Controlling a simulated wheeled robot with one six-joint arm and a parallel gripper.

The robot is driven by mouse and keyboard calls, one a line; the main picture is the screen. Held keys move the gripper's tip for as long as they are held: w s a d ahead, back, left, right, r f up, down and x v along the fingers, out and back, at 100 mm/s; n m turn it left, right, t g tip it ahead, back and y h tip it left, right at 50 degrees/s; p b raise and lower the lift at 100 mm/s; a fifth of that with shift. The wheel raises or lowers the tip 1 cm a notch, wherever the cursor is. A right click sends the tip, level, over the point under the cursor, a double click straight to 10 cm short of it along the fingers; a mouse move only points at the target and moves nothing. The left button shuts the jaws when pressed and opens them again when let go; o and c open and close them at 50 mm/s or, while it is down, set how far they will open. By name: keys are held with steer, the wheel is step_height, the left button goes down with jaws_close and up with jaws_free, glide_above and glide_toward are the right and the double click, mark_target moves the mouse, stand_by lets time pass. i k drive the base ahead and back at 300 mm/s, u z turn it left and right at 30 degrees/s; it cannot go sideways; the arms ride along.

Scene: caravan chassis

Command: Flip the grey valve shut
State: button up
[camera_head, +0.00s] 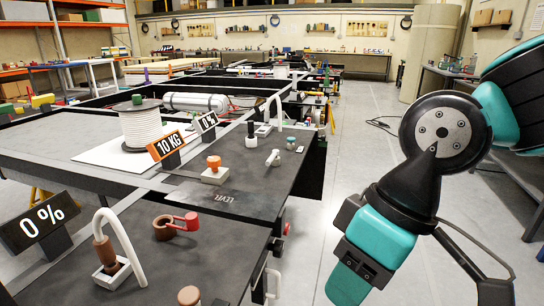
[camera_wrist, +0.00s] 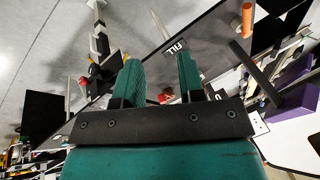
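A small pale grey valve handle (camera_head: 273,158) stands on the dark panel in the head view, left of my arm. It is small there, and I cannot tell its exact position. My gripper (camera_head: 346,286) is at the lower right of the head view, over the floor beside the panel and apart from the valve. In the wrist view my gripper (camera_wrist: 160,72) has its two teal fingers apart, with nothing held between them. I cannot pick out the grey valve in the wrist view.
A red-handled valve (camera_head: 185,222), a white curved pipe (camera_head: 122,240) and an orange knob (camera_head: 213,163) are also on the bench. A white cable spool (camera_head: 141,124) and a "10 KG" sign (camera_head: 166,146) stand farther back. The floor (camera_head: 350,160) right of the bench is clear.

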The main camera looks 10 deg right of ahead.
mark_target(275, 152)
steer(key=z, duration=0.05)
steer(key=i, duration=0.85)
steer(key=u, duration=0.55)
